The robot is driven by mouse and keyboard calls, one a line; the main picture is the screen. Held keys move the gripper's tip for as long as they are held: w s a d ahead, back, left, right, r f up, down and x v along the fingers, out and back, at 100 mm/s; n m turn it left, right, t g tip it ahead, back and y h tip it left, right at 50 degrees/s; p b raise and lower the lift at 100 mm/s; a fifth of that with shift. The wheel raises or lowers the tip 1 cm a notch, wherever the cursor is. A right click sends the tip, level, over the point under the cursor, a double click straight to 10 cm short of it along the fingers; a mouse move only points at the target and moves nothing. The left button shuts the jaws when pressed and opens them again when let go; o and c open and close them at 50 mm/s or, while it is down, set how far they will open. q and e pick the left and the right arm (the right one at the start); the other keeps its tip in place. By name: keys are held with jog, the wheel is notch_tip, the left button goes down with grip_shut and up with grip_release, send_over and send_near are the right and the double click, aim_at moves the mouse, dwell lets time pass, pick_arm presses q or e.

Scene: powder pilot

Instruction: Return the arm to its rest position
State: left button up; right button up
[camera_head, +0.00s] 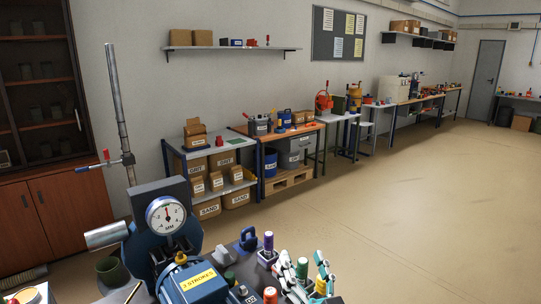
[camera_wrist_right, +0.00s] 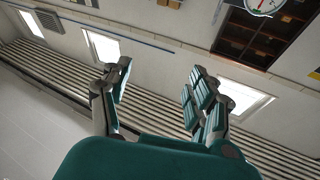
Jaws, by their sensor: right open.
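My right gripper (camera_head: 303,262) shows at the bottom of the head view, with teal and grey fingers pointing up. Its fingers are spread apart. In the right wrist view the gripper (camera_wrist_right: 153,82) is open, with nothing between the fingers. That view looks past the fingers at a wall with windows and ribbed pipes. My left gripper is not in the head view.
A blue machine with a round dial gauge (camera_head: 166,215) and a blue motor labelled "3 STROKES" (camera_head: 199,281) stand close on the left. A purple-capped bottle (camera_head: 268,243) is beside the gripper. Shelves and workbenches (camera_head: 275,137) line the wall. The floor (camera_head: 400,200) at right is clear.

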jog(key=s+d+f+m+g+h, duration=0.1)
jog(key=s+d+f+g+h, duration=0.3)
jog(key=f, duration=0.4)
jog(key=s+d+f+m+g+h, duration=0.1)
jog(key=s+d+f+g+h, duration=0.15)
jog(key=d+f, duration=0.5)
jog(key=s+d+f+n+g, duration=0.1)
jog(key=s+f+g, duration=0.5)
jog(key=s, duration=0.4)
jog(key=s+d+f+n+g, duration=0.2)
jog(key=s+f+g, duration=0.2)
jog(key=s+f, duration=0.5)
jog(key=s+f+g, duration=0.2)
jog(key=s+f, duration=0.1)
jog(key=f, duration=2.4)
jog(key=s+d+f+g, duration=0.1)
jog(key=s+d+f, duration=0.1)
jog(key=s+f, duration=1.2)
jog(key=shift+s+d+y, duration=0.35)
jog(key=shift+s, duration=0.65)
